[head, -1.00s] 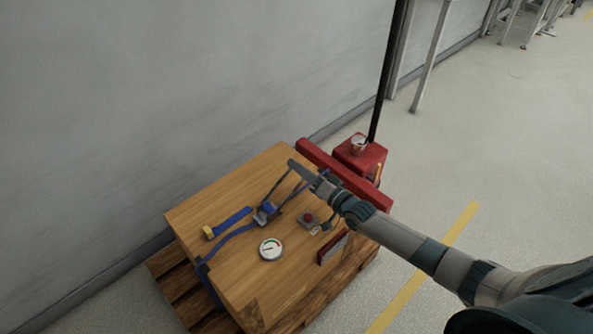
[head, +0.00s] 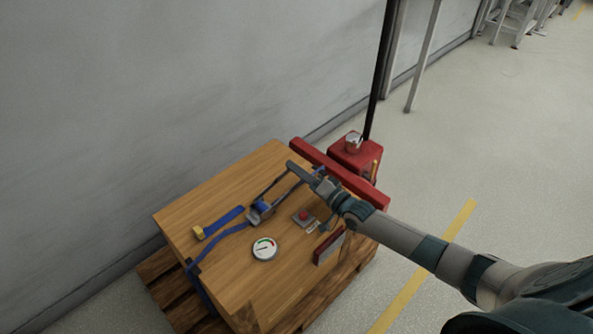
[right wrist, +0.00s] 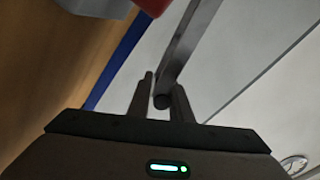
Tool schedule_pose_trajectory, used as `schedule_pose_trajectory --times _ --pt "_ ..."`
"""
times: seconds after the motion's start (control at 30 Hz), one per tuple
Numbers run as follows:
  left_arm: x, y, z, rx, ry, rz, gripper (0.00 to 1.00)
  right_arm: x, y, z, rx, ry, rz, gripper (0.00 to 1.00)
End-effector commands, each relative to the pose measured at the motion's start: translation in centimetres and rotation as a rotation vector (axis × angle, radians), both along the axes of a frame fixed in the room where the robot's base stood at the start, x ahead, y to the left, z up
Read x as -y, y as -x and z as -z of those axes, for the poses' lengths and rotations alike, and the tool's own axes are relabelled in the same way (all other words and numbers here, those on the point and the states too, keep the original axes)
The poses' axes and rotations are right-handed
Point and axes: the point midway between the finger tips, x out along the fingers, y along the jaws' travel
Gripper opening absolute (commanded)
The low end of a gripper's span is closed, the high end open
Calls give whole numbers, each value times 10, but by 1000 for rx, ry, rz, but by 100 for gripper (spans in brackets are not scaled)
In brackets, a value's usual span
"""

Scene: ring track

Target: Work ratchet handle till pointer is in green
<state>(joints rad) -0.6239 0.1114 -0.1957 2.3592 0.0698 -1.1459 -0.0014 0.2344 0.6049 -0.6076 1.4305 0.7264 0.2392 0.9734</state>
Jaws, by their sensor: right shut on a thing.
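The blue and grey ratchet (head: 260,209) sits on the wooden crate top with a blue strap (head: 228,237) running through it. Its handle stands up from the ratchet towards the upper right. My right gripper (head: 308,176) is at the handle's raised far end. In the right wrist view, the gripper (right wrist: 163,100) is shut on the grey handle bar (right wrist: 183,50) between its two fingers. A round white gauge (head: 265,249) with a green arc and a red part lies in front of the ratchet. Its pointer is too small to read surely. My left gripper is out of view.
A small grey box with a red button (head: 304,217) and a dark red upright block (head: 329,247) stand near my right forearm. A red beam (head: 370,188) and a grey wall (head: 150,100) bound the far side.

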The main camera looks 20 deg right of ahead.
Motion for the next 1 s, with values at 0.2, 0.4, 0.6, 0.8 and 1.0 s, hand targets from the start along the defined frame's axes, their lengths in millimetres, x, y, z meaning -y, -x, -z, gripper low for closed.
schedule_pose_trajectory --times 0.2,0.4,0.6,0.8,1.0 --pt "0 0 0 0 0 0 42 0 1 2 -3 4 0 0" --pt "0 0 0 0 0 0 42 0 0 1 -2 3 1 34" --pt "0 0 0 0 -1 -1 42 0 0 0 -1 2 0 34" --pt "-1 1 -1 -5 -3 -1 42 3 7 0 -2 2 0 34" --pt "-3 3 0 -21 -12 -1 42 12 27 1 -3 4 0 34"
